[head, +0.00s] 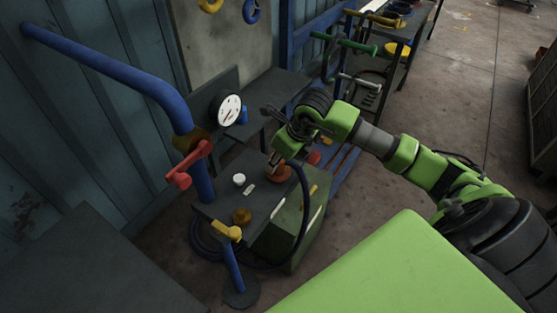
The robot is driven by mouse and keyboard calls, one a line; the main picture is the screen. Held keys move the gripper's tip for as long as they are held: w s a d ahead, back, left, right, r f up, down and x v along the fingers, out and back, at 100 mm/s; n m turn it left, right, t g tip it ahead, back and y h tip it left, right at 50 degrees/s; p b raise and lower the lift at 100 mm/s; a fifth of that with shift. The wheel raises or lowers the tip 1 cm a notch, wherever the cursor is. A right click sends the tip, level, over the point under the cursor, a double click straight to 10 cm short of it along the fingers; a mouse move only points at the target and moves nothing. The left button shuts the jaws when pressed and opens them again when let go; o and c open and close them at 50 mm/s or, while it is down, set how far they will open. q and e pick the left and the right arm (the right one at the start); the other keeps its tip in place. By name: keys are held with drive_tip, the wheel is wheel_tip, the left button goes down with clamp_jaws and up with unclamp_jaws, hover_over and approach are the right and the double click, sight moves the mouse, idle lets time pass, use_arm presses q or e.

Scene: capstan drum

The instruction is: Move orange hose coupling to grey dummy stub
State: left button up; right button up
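The orange hose coupling (279,173) sits at the right side of a dark panel top, with a dark hose (304,205) running from near it down the right side. A pale grey-white stub (239,180) stands on the panel to its left; I take it for the dummy stub. My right gripper (272,161) comes in from the right and points down, its fingertips at or just above the coupling. The fingers are small and dark, so I cannot tell whether they grip it. My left gripper is not in view.
A blue pipe (110,70) with a red lever (188,166) rises left of the panel. A gauge (229,110) stands behind. A brass fitting (241,216) and yellow handle (226,231) are at the panel's front.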

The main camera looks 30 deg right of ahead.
drive_tip(key=shift+f, duration=0.15)
drive_tip(key=o, duration=1.4)
drive_tip(key=shift+c, duration=0.2)
drive_tip(key=v, duration=1.2)
